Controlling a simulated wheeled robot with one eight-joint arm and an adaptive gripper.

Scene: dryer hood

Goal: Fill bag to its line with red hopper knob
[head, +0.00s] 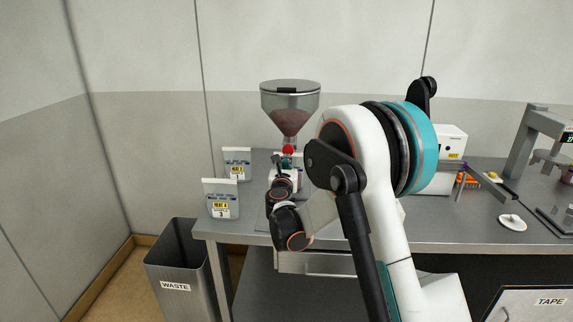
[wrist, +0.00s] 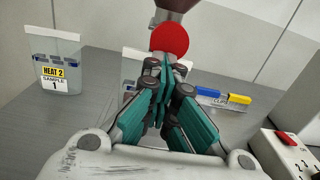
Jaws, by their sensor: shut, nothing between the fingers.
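The hopper (head: 290,105) stands at the back of the bench with dark reddish material inside. Its round red knob (head: 288,149) is at the outlet, and the knob also shows in the wrist view (wrist: 169,38). My gripper (wrist: 161,72) is shut and empty, its fingertips overlapping the lower edge of the knob in the picture. I cannot tell whether they touch it. A clear bag (wrist: 130,67) stands behind my fingers below the outlet, mostly hidden, so its line and fill level cannot be read.
Sample bags marked HEAT 2 (head: 237,165) and HEAT 4 (head: 221,201) stand left of the hopper. A waste bin (head: 185,262) is on the floor. Blue and yellow clips (wrist: 238,98) and a white box with red switches (wrist: 290,150) lie right of my gripper.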

